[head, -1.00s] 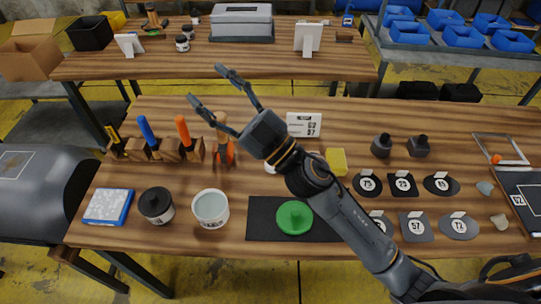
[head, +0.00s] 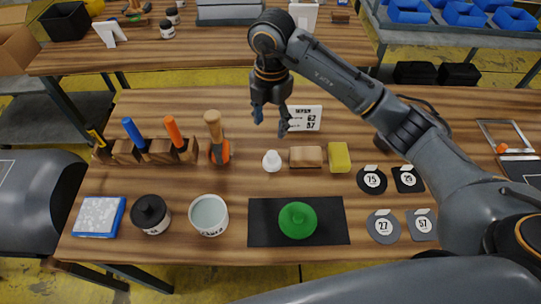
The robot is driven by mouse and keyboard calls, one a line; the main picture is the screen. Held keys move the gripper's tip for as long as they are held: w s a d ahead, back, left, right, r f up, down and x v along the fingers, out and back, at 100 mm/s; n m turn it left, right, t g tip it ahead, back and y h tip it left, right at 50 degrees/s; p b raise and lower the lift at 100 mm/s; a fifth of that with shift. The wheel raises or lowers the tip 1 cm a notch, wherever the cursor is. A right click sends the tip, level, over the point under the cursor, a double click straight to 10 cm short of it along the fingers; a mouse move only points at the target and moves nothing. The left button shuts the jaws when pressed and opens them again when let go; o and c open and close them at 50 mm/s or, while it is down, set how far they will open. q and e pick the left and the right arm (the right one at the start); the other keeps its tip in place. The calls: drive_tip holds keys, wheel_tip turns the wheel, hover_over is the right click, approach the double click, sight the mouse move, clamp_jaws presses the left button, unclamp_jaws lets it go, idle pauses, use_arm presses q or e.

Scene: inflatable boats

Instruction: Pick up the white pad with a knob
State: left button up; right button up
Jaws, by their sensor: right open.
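A small white round piece with a knob-like top (head: 272,161) stands on the wooden workbench (head: 180,97), left of a brown block. It best matches the white pad with a knob; its flat base is hard to make out at this size. My right gripper (head: 271,123) is open and empty, fingers pointing down. In the picture its fingertips are just above the white piece, apart from it, in front of the small sign. My left gripper does not show.
Beside the white piece are the brown block (head: 305,157) and a yellow sponge (head: 339,157). An orange-and-wood tool (head: 215,140) stands to its left. A numbered sign (head: 304,119) stands behind.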

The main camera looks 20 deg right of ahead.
hover_over(272, 154)
wheel_tip(272, 154, down, 8)
drive_tip(key=shift+s+a+f+p, duration=0.1)
drive_tip(key=shift+s+f+p, duration=0.05)
drive_tip(key=shift+p, duration=0.3)
drive_tip(key=shift+f+p, duration=0.8)
drive_tip(key=shift+f, duration=1.85)
clamp_jaws()
